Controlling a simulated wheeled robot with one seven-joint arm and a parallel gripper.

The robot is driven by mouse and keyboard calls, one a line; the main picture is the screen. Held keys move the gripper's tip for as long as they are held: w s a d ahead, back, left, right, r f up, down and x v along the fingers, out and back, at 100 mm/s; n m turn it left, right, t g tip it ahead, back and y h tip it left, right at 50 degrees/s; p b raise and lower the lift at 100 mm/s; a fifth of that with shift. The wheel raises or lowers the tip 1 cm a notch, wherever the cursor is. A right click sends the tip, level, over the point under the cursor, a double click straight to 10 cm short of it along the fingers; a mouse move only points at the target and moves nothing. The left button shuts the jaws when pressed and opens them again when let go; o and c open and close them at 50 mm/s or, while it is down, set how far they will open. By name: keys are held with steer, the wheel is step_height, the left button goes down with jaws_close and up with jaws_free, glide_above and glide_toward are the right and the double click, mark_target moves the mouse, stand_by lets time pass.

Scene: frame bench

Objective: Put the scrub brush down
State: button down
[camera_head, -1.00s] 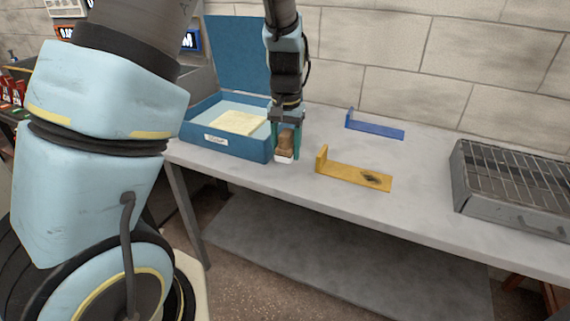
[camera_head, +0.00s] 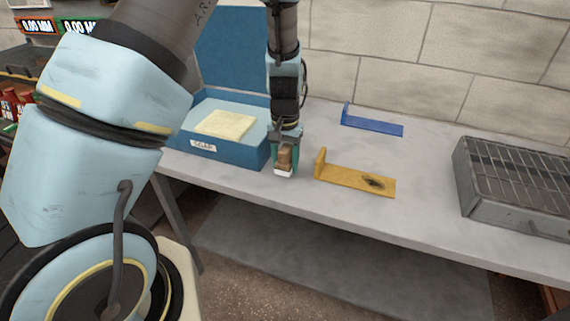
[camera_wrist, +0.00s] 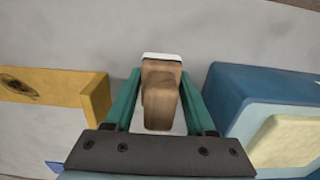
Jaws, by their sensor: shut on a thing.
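The scrub brush has a brown wooden body and a white lower part. In the head view the brush (camera_head: 284,160) is upright between my fingers, close to the bench top near its front edge. My gripper (camera_head: 285,152) is shut on it. In the wrist view the brush (camera_wrist: 160,92) sits between the two teal fingers of my gripper (camera_wrist: 160,103), its white part showing at the far end. I cannot tell whether the brush touches the bench.
An open blue box (camera_head: 233,153) with a pale yellow cloth (camera_head: 226,124) is left of my gripper. A yellow bracket (camera_head: 355,178) with a dark smudge is close on the right. A blue bracket (camera_head: 373,125) lies behind it. A grill (camera_head: 515,190) stands far right. The bench (camera_head: 420,165) is clear between.

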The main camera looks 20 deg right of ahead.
steer(key=shift+f, duration=0.9)
